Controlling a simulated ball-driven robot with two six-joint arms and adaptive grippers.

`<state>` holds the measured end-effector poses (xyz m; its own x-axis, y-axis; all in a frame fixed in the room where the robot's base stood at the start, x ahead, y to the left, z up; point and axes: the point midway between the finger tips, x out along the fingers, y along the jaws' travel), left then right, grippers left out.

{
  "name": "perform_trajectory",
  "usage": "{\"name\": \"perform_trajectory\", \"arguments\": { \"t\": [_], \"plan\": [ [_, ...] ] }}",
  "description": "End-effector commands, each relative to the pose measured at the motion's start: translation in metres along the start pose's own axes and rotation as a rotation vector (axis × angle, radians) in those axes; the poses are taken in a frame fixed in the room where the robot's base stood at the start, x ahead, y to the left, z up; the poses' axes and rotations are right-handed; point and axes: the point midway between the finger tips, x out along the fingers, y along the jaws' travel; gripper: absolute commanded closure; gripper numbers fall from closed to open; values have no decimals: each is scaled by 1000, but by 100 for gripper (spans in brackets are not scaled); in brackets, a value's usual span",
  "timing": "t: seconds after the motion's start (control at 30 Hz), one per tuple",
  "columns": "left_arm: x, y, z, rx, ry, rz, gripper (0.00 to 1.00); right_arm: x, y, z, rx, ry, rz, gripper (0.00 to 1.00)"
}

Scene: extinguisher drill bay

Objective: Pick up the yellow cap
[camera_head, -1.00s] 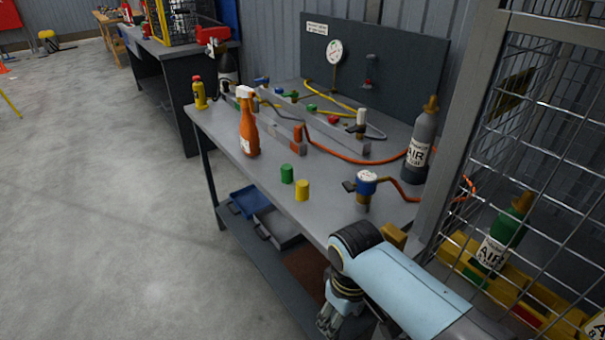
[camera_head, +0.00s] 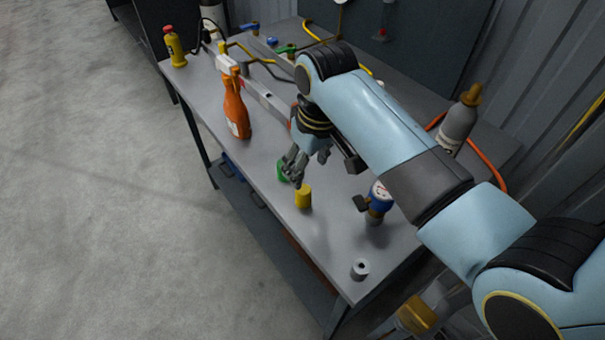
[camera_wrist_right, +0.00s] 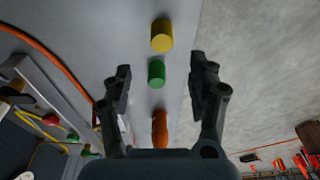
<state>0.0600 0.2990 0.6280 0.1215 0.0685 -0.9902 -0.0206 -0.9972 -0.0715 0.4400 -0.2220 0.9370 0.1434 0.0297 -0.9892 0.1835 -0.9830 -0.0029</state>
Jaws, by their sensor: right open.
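The yellow cap (camera_head: 303,196) stands upright on the grey workbench (camera_head: 262,160) near its front edge. It also shows in the right wrist view (camera_wrist_right: 162,35), beyond the fingertips. A green cap (camera_head: 282,171) stands beside it, partly behind my fingers in the head view; in the wrist view the green cap (camera_wrist_right: 156,73) appears between the fingers. My right gripper (camera_head: 305,168) is open and empty above the bench, just behind and above the yellow cap. It shows in the wrist view (camera_wrist_right: 160,75) with fingers spread apart. My left gripper is not in view.
An orange spray bottle (camera_head: 236,106) stands left of the caps. A blue gauge regulator (camera_head: 378,202) stands close on the right, with a grey cylinder (camera_head: 459,122) behind it. A small grey ring-like part (camera_head: 360,269) sits near the bench corner. A yellow bottle (camera_head: 174,47) stands at the far left.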

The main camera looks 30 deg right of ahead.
Motion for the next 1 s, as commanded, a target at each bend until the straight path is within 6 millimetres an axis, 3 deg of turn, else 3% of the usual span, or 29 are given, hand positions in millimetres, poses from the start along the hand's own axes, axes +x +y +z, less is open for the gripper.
{"name": "perform_trajectory", "arguments": {
  "t": [0.1,0.3,0.7,0.97,1.0],
  "plan": [
    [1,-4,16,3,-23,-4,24,22,0,2,0,-5,-1,41],
    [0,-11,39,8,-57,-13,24,44,0,0,0,-1,0,41],
    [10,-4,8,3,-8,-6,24,96,0,1,0,-2,0,41],
    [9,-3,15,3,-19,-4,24,98,0,1,0,-1,0,41],
    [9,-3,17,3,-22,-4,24,98,0,1,0,-1,0,45]
  ]
}}
